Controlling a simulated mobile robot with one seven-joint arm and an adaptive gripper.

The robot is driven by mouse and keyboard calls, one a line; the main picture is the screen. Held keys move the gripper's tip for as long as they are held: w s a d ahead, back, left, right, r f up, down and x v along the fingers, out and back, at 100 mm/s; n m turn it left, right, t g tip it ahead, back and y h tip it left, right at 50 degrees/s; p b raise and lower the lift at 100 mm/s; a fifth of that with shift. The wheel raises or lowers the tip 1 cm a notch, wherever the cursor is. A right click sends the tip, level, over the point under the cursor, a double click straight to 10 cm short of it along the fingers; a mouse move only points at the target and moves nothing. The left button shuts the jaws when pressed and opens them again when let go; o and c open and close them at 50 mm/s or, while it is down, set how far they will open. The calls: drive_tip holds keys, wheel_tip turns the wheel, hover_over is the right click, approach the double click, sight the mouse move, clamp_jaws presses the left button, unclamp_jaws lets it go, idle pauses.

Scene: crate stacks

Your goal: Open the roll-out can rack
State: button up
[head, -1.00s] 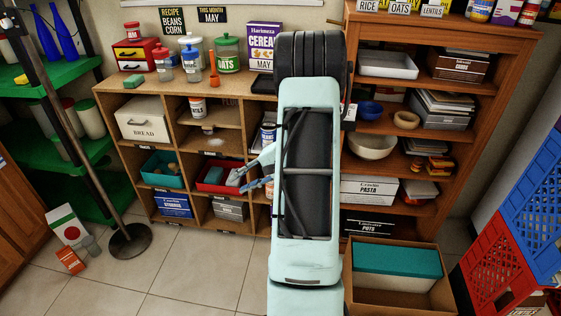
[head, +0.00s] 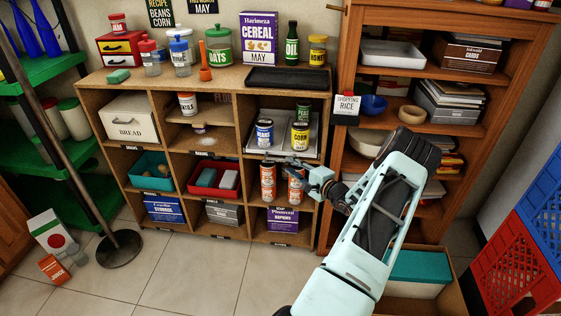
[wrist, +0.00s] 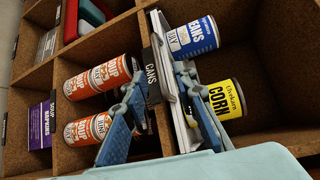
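In the wrist view the rack's pale front edge (wrist: 168,88) shows beside the black CANS label (wrist: 151,75). My gripper (head: 292,163) is at the rack's front edge, just above the soup cans. In the wrist view my gripper (wrist: 163,112) has its blue fingers apart, one on each side of that edge. I cannot tell whether they touch it.
Orange soup cans (head: 268,182) stand in the compartment below, close to my fingers. A red bin (head: 213,190) is to the left. A brown bookcase (head: 331,165) stands to the right, with a teal-lidded box (head: 420,265) at its foot.

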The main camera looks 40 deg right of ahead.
sight(280, 159)
drive_tip(key=w, duration=0.4)
drive_tip(key=w+f+b, duration=0.1)
drive_tip(key=w, duration=0.2)
drive_tip(key=shift+d, duration=0.35)
clamp_jaws()
